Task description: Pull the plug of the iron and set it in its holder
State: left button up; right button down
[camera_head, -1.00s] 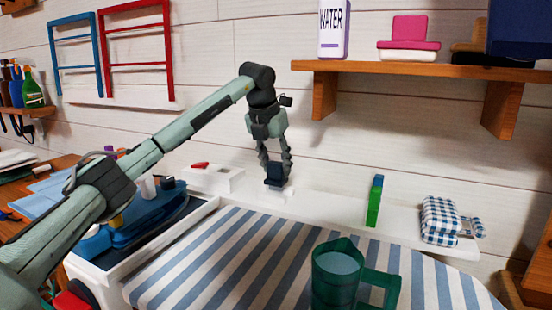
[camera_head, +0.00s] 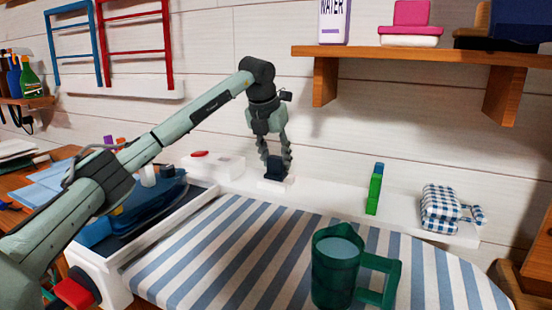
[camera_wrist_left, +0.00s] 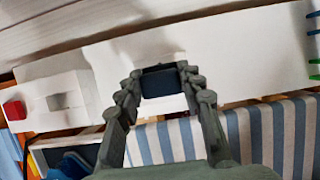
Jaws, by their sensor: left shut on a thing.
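The plug is a dark navy block (camera_head: 275,168), gripped between the fingertips of my left gripper (camera_head: 275,163). It sits upright at the top of a small white holder (camera_head: 275,184) on the white ledge behind the ironing board, and appears to be down in it. In the left wrist view the plug (camera_wrist_left: 163,80) lies between the two fingers, which hide its sides. The blue iron (camera_head: 145,203) rests on the tray at the board's left end. The white socket box (camera_head: 222,166) with a red switch (camera_head: 199,154) stands left of the holder. My right gripper is out of view.
The striped ironing board (camera_head: 225,255) fills the front, with a green jug (camera_head: 334,270) on it. A wooden shelf (camera_head: 420,57) hangs above.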

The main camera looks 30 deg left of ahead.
pick_arm(q)
jog(key=shift+f, duration=0.25)
dwell(0.4)
jog(key=o, duration=1.2)
jog(key=shift+o, duration=0.2)
jog(key=v, duration=1.2)
